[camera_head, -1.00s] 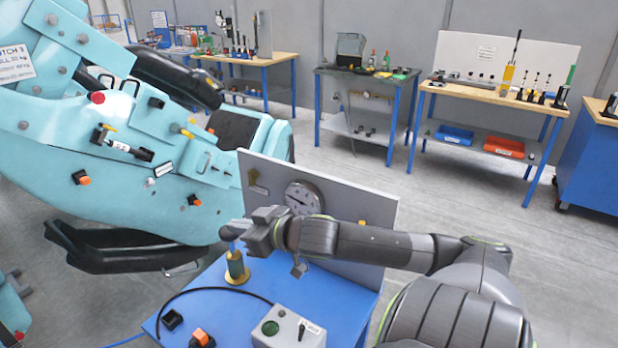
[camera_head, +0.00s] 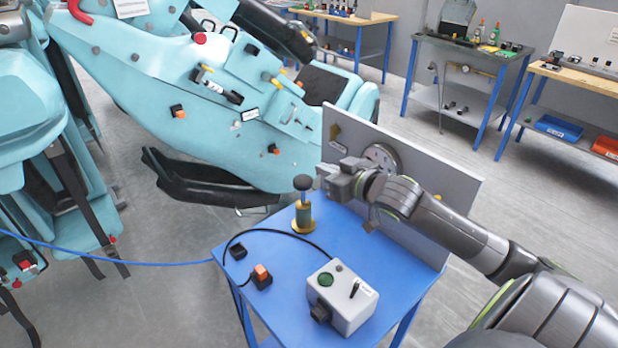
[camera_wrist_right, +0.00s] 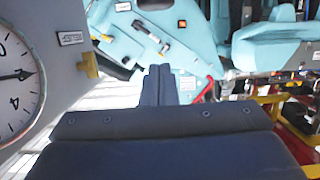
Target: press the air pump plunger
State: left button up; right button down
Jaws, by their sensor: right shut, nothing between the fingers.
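The pump is not visible in the wrist view. My left gripper is out of view.
A grey panel with a dial gauge (camera_head: 381,158) stands close behind my right gripper. A grey control box (camera_head: 342,297) and an orange-topped switch (camera_head: 261,276) sit on the table's front part. The turquoise coaster car (camera_head: 215,130) is behind to the left.

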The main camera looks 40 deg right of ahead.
send_over(309, 185)
jog(key=shift+w+a+f+p, duration=0.1)
jog(key=shift+f+p, duration=0.35)
jog(key=shift+f, duration=0.25)
notch_tip(309, 185, down, 3)
jog(key=shift+r, duration=0.1)
jog(key=shift+f+p, duration=0.35)
jog(key=shift+f, duration=0.35)
jog(key=shift+f, duration=0.1)
jog(key=f+b, duration=0.1)
jog(key=f, duration=0.1)
jog(key=f+b, duration=0.2)
jog(key=f, duration=0.1)
jog(key=shift+s+f, duration=0.25)
jog(key=shift+f, duration=0.1)
